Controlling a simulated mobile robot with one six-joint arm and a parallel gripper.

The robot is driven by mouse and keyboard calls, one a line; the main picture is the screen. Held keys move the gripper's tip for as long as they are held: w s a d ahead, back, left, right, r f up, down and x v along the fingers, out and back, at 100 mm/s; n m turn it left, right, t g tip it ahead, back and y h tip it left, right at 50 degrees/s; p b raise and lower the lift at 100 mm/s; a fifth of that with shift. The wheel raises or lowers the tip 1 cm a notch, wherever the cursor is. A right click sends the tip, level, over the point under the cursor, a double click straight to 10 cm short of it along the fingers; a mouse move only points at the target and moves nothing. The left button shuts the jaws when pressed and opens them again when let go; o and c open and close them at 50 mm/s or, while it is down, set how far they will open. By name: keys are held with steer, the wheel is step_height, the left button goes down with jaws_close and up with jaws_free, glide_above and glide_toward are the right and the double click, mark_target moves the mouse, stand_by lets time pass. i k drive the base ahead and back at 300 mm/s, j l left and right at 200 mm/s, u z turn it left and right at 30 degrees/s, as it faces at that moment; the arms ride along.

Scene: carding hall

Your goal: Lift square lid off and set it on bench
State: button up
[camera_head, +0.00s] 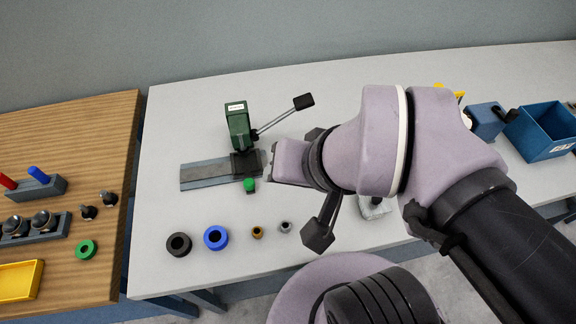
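No square lid can be made out for certain. A pale, partly clear object (375,208) on the bench is mostly hidden behind my arm, and I cannot tell whether it has a lid. The light grey bench (350,85) runs across the view. My gripper (316,185) is over the middle of the bench, right of the green press. Its two dark finger ends stand wide apart, one toward the back and one toward the front. I see nothing held between them, though my wrist hides part of that space.
A green hand press (238,125) with a lever stands on a grey plate (205,174), close left of my gripper. A black ring (178,244), blue ring (215,237) and small parts lie along the front. A blue bin (548,143) is right. A wooden table (100,135) adjoins left.

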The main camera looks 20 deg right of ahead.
mark_target(373, 206)
steer(key=z, duration=1.2)
